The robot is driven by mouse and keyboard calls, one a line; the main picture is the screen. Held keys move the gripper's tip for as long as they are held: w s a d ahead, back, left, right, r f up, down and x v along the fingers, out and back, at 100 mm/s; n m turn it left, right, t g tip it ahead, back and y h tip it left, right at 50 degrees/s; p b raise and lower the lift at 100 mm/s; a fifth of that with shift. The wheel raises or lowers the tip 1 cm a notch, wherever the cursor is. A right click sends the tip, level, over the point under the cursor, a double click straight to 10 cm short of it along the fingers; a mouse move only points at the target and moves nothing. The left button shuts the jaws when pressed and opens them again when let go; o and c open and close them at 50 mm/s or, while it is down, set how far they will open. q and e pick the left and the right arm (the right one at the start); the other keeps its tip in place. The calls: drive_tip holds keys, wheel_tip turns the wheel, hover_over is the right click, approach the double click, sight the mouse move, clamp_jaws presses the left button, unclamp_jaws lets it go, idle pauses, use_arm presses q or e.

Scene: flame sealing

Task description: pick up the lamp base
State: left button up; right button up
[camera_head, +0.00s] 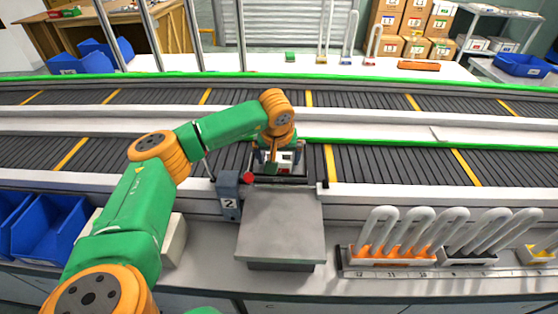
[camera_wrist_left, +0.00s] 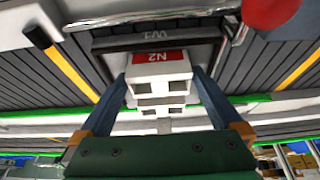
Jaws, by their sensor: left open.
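The lamp base appears to be the white block with a red "N2" label (camera_wrist_left: 160,80). It stands at a dark tray marked W1 (camera_wrist_left: 100,45) on the conveyor. In the head view, part of the white block (camera_head: 285,167) shows under my left wrist. My left gripper (camera_wrist_left: 160,72) is open, with one blue-grey finger on each side of the block. Whether the fingers touch it, I cannot tell. In the head view my left gripper (camera_head: 281,158) is at the conveyor's near lane, partly hidden by its own wrist. My right gripper is not in view.
A grey plate (camera_head: 281,225) stands in front of the conveyor, beside a post marked 2 (camera_head: 229,196) and a red button (camera_head: 248,178). A rack of bent white tubes (camera_head: 395,262) is at the right. Blue bins (camera_head: 48,232) are at the left.

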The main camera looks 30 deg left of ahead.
use_arm(q)
drive_tip(key=c, duration=1.2)
